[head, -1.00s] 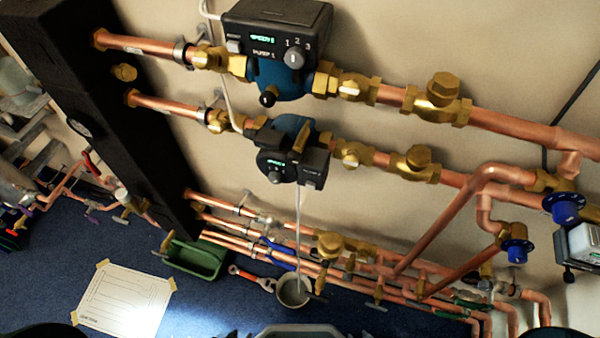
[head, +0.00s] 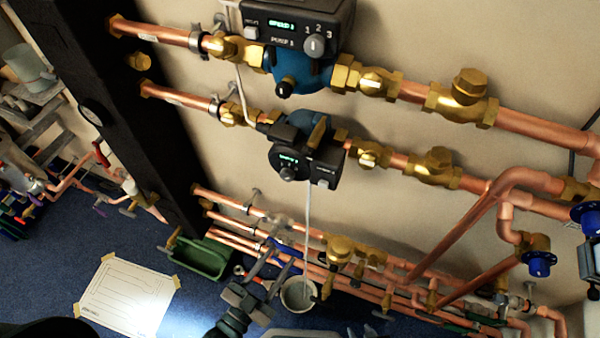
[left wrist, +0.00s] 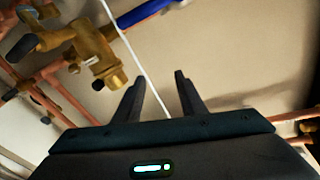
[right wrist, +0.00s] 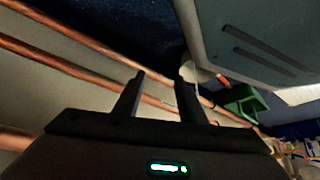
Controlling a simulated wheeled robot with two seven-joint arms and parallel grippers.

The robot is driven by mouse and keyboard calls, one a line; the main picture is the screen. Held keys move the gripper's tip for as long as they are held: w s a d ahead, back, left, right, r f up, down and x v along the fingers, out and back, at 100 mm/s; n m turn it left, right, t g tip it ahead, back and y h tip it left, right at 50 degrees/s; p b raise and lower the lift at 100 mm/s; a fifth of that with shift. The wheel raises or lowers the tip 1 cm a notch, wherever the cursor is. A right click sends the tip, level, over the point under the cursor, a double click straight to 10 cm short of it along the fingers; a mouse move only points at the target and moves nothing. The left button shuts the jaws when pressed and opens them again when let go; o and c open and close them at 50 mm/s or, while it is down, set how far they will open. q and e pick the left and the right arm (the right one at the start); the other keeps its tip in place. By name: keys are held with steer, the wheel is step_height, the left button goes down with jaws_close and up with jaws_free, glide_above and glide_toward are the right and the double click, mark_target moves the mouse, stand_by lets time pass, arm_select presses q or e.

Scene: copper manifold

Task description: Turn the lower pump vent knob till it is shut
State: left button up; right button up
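The lower pump (head: 305,150) is blue and black, with a lit display, on the lower copper line on the wall. A brass-coloured piece (head: 317,132) stands out of its top; I cannot tell for certain whether it is the vent knob. A thin pale line runs from the pump down to a white bucket (head: 299,293). My left gripper (head: 268,262) is open and empty, below the pump, near the low pipes; its fingers (left wrist: 157,82) show apart in the left wrist view. My right gripper (right wrist: 160,78) is open and empty. I cannot make it out clearly in the head view.
The upper pump (head: 298,40) sits directly above. Brass valves (head: 435,167) and copper pipes crowd the right. A green tray (head: 203,258) and a taped paper sheet (head: 128,295) lie on the blue floor. The wall left of the lower pump's underside is fairly clear.

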mark_target(306, 158)
arm_select(q)
steer(key=s+r+t+h, duration=0.2)
steer(key=s+r+t, duration=0.1)
steer(key=r, duration=0.9)
steer(key=s+r+t+h+b, duration=0.1)
steer(key=s+r+t, duration=0.2)
steer(key=r, duration=0.9)
steer(key=s, duration=0.3)
steer(key=shift+a+r+t+h, duration=0.15)
steer(key=shift+a+t+h, duration=0.05)
steer(key=shift+t+h, duration=0.2)
arm_select(e)
steer(key=shift+w+a+r+t, duration=0.15)
steer(key=shift+w+r, duration=0.05)
steer(key=shift+w, duration=0.45)
steer(key=shift+w+a+r+t, duration=0.15)
steer(key=shift+w+r, duration=0.05)
steer(key=shift+w, duration=0.4)
arm_select(q)
steer(key=shift+w, duration=0.15)
